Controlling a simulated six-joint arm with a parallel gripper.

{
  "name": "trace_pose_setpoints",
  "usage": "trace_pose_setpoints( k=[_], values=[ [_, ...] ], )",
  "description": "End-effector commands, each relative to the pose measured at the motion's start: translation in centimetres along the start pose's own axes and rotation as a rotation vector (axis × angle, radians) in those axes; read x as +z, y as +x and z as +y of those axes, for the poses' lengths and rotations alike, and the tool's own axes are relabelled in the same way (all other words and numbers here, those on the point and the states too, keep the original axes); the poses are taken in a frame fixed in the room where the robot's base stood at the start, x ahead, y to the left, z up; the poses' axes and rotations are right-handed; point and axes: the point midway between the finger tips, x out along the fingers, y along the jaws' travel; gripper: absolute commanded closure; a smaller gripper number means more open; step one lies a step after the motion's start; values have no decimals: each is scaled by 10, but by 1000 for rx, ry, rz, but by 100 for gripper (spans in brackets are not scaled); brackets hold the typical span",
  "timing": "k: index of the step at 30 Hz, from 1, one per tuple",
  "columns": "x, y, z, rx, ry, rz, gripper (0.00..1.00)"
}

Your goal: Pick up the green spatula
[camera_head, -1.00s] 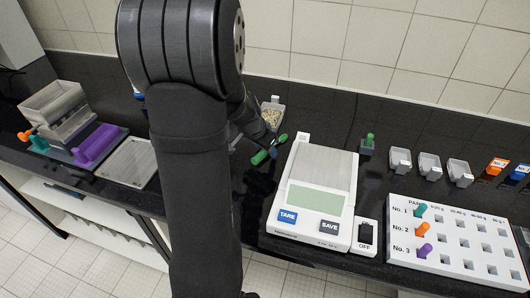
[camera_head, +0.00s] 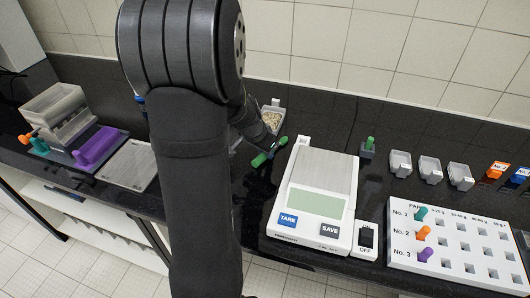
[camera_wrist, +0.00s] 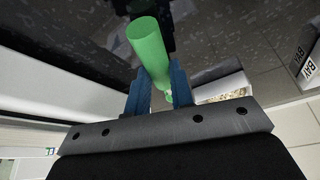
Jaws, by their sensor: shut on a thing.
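The green spatula (camera_head: 261,158) is to the left of the scale, its thick green handle pointing down-left and its other end up-right. In the wrist view the green handle (camera_wrist: 148,45) stands between the two blue fingers of my gripper (camera_wrist: 160,88). My gripper is shut on the spatula; in the head view its blue fingertips (camera_head: 271,152) cross the middle of it. My arm hides part of the counter to the left. I cannot tell exactly how far the spatula is above the counter.
The scale (camera_head: 312,210) stands close on the right. A tray of grains (camera_head: 272,118) is just behind the spatula. A white peg board (camera_head: 455,250) and several small grey cups (camera_head: 430,168) are farther right. Sieves and a purple-handled item (camera_head: 97,147) lie left.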

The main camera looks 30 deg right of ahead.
Motion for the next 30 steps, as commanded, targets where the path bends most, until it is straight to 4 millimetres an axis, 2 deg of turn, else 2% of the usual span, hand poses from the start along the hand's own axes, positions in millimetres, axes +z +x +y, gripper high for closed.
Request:
trace_pose_setpoints(
  k=[5,8,21,26,28,30],
  values=[
    [-8,-18,0,-2,2,4,100],
    [-17,-37,-1,-4,3,6,100],
    [-38,-89,91,1,6,2,100],
    [-42,-98,109,0,1,1,100],
    [-40,-100,108,-9,-18,-1,100],
    [-35,-99,98,-28,-67,-4,100]
  ],
)
